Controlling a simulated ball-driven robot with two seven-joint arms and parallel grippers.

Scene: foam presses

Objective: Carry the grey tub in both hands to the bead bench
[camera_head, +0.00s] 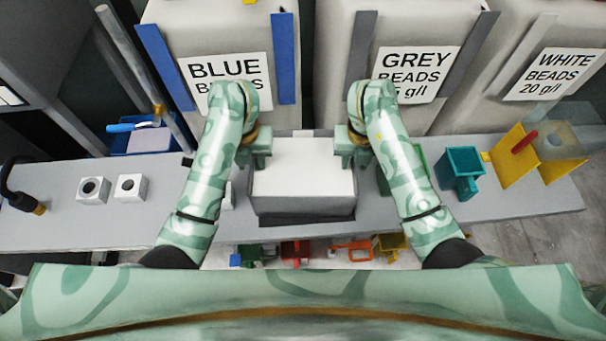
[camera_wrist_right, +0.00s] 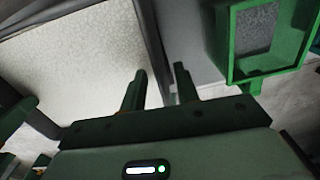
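The grey tub (camera_head: 303,208), filled level with whitish beads, stands on the grey bench in the middle of the head view. Its rim wall also shows in the right wrist view (camera_wrist_right: 152,40). My left gripper (camera_head: 262,150) is at the tub's left far corner; its fingertips are too small to judge. My right gripper (camera_head: 349,152) is at the right far corner. In the right wrist view its two fingers (camera_wrist_right: 160,72) stand apart on either side of the rim wall, with gaps showing, one over the beads and one outside.
Big bead bins labelled blue (camera_head: 226,72), grey (camera_head: 415,72) and white (camera_head: 553,75) stand behind the bench (camera_head: 60,225). A green box (camera_wrist_right: 267,40) is right of the tub, then a teal scoop box (camera_head: 459,172). Two white blocks (camera_head: 110,188) sit left. Coloured items lie below the front edge.

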